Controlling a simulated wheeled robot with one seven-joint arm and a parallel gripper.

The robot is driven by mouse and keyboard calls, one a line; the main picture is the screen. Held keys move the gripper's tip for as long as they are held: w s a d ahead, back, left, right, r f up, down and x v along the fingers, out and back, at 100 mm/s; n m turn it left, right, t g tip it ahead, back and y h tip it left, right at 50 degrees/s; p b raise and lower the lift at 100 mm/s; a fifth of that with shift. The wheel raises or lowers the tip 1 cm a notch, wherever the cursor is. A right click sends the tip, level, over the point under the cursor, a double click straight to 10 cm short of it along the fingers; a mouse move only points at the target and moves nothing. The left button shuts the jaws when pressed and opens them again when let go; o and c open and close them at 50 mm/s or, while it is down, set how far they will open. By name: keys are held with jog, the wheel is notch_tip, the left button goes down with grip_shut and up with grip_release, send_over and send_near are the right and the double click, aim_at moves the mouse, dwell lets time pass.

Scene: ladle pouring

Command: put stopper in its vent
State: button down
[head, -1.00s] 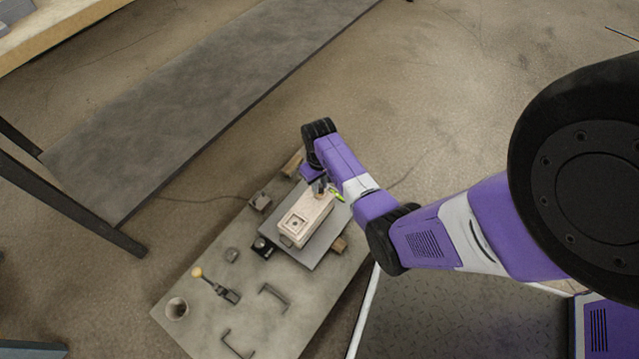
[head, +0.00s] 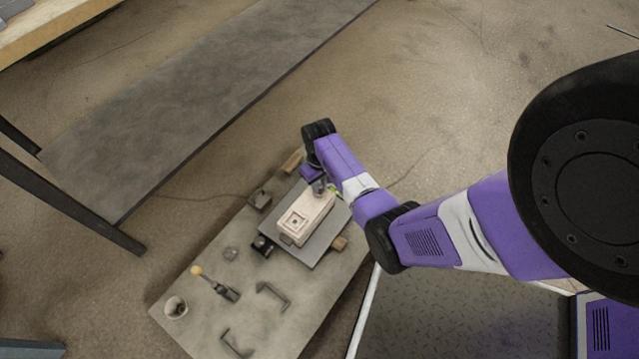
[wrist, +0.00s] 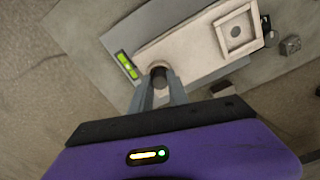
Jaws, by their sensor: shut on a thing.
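The pale mould box (head: 306,216) sits on a grey plate on the low table. In the wrist view the mould (wrist: 195,50) has a square recessed basin (wrist: 238,30) at its far end. My gripper (wrist: 160,84) is shut on the stopper (wrist: 160,74), a small dark cylinder, at the near end of the mould. A pale round rim (wrist: 157,65) shows around the stopper's far side, probably the vent. How deep the stopper sits is hidden. In the head view my gripper (head: 319,187) is over the mould's upper end and hides the stopper.
A green level vial (wrist: 127,65) lies beside the mould near my fingers. A cup (head: 176,307), a yellow-knobbed tool (head: 216,285) and metal brackets (head: 271,295) lie toward the table's lower left.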

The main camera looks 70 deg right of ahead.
jog(key=shift+f, duration=0.1)
jog(key=c, duration=1.2)
grip_release()
notch_tip(320, 180, up, 8)
jog(key=p, duration=0.4)
jog(key=shift+f, duration=0.1)
jog(key=shift+s, duration=0.1)
